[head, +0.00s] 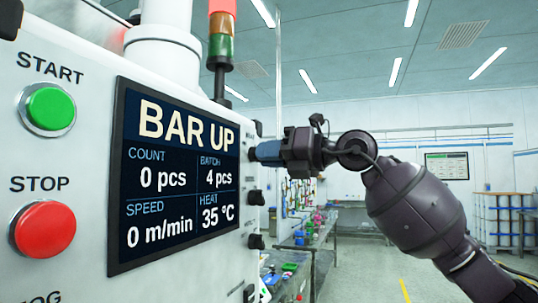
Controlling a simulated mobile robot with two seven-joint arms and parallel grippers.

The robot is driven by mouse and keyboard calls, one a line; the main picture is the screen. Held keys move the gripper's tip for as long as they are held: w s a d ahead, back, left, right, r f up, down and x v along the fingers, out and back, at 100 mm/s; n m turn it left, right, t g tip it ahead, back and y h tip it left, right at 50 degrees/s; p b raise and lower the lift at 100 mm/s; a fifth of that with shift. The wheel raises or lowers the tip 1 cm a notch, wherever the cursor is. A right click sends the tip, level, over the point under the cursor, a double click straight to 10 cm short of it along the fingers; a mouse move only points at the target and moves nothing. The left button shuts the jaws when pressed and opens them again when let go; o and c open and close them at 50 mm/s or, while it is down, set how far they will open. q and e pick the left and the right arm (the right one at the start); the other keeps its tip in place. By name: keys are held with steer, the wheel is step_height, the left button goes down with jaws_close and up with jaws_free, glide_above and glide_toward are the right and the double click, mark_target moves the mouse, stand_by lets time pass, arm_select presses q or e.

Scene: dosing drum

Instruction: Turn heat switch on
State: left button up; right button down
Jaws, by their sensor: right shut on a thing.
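A white control cabinet (100,60) fills the left of the head view. Its dark display (180,175) reads BAR UP, with HEAT at 35 °C and SPEED at 0 m/min. My right gripper reaches in from the right. Its blue-grey fingers are shut at that edge on a small part, likely a knob, which they hide. My left gripper is not in view.
A green START button (50,108) and a red STOP button (45,229) sit left of the display. A signal tower (221,48) rises behind the cabinet. Benches with coloured items (316,225) stand behind. Open floor (365,275) lies at the lower right.

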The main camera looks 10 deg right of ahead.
steer(key=shift+r, duration=0.1)
steer(key=c, duration=1.2)
jaws_free()
steer(key=shift+d, duration=0.1)
steer(key=b+v, duration=0.2)
steer(key=v, duration=0.8)
steer(key=shift+s+d, duration=0.25)
steer(key=shift+d, duration=0.05)
